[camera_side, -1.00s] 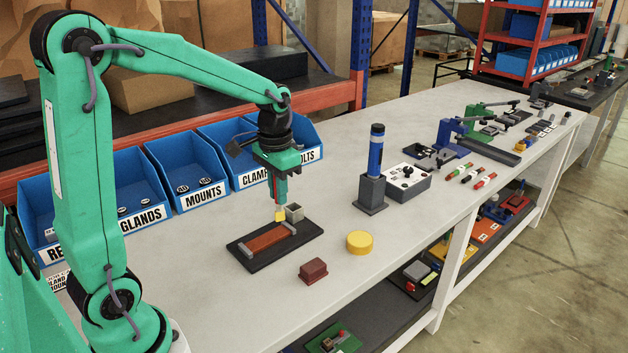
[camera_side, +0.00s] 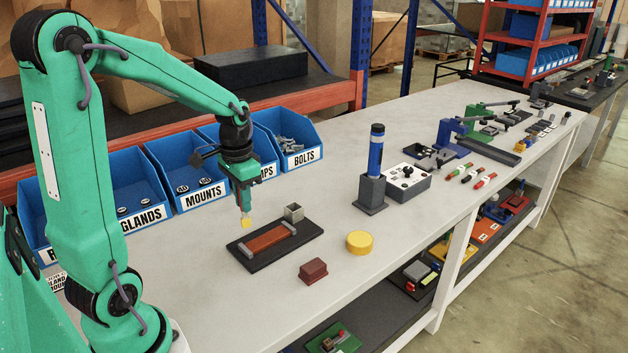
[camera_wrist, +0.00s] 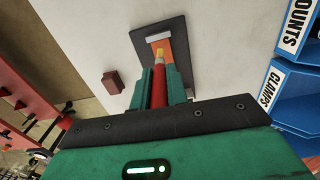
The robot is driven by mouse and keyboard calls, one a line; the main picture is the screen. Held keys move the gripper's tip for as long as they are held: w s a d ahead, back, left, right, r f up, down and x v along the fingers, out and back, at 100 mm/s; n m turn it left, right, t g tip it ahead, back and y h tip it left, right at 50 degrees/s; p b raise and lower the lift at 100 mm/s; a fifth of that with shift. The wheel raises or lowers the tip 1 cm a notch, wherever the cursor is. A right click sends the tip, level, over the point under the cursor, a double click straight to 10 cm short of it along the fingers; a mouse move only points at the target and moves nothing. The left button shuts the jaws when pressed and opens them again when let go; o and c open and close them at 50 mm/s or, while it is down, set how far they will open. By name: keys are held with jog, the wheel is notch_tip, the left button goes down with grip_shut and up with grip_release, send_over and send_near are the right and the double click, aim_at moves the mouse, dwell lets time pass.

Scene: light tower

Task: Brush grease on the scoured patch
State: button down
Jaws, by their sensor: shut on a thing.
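My gripper (camera_side: 244,186) is shut on a thin brush with a red handle (camera_wrist: 159,86). The brush points down, and its tip is yellow (camera_side: 246,222). A dark board (camera_side: 244,259) on the bench bears a reddish-brown strip (camera_side: 268,239) between two grey end bars. In the side view, the tip shows just past the board's far edge, apart from the strip. In the wrist view, the tip overlaps the strip (camera_wrist: 166,48); the gap in height is hard to judge. No separate scoured patch can be told on the strip.
A dark red block (camera_side: 313,270) and a yellow round tin (camera_side: 360,242) stand in front of the board. A blue cylinder in a grey stand (camera_side: 376,160) is to the right. Blue labelled bins (camera_side: 198,178) line the back.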

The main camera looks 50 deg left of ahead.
aim_at(245, 218)
jog(key=shift+f, duration=2.75)
jog(key=shift+w+f, duration=0.1)
jog(key=shift+f, duration=0.15)
jog(key=shift+w+a+f, duration=0.1)
jog(key=shift+w+f, duration=0.05)
jog(key=shift+w, duration=1)
jog(key=shift+w+f, duration=0.15)
jog(key=shift+w, duration=1)
jog(key=shift+w+a, duration=0.1)
jog(key=shift+w, duration=2.75)
jog(key=shift+w+r, duration=0.1)
jog(key=shift+w, duration=0.2)
jog(key=shift+s+d, duration=0.15)
jog(key=shift+s, duration=2.7)
jog(key=shift+s+d, duration=0.1)
jog(key=shift+s, duration=2.7)
jog(key=shift+w+r, duration=0.1)
jog(key=shift+r, duration=3.9)
